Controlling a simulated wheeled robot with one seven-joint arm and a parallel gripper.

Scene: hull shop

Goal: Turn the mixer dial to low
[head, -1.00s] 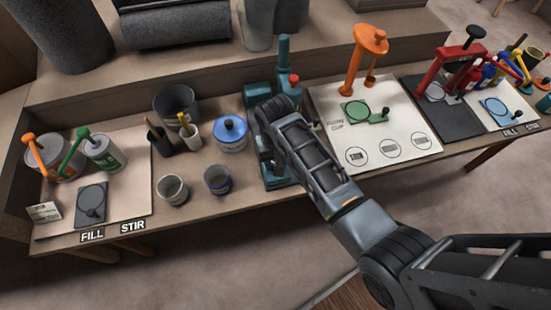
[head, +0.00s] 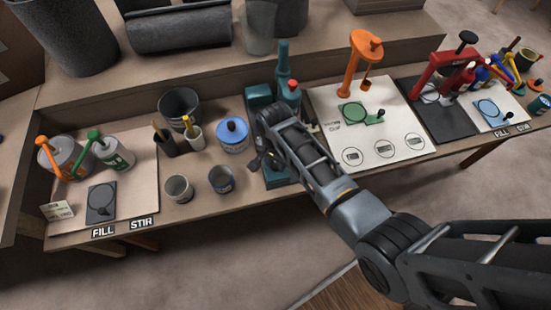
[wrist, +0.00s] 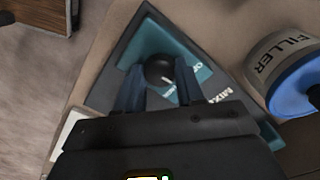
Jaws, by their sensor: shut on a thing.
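The mixer (head: 284,72) is a teal machine at the middle of the bench, partly hidden behind my arm in the head view. Its base (wrist: 140,40) fills the middle of the wrist view, with white lettering partly covered. The dial (wrist: 159,71) is a round black knob with a pale pointer mark. My gripper (wrist: 160,84) is shut on the dial, one finger on each side. The gripper (head: 262,160) shows only in part in the head view, low at the mixer's front. The full dial scale is hidden, so I cannot tell the setting.
A filler tin with a blue lid (head: 232,134) stands just left of the mixer; it is close on the right in the wrist view (wrist: 291,75). Two small cups (head: 221,179) stand nearer the front edge. A white board with an orange press (head: 360,65) lies to the right.

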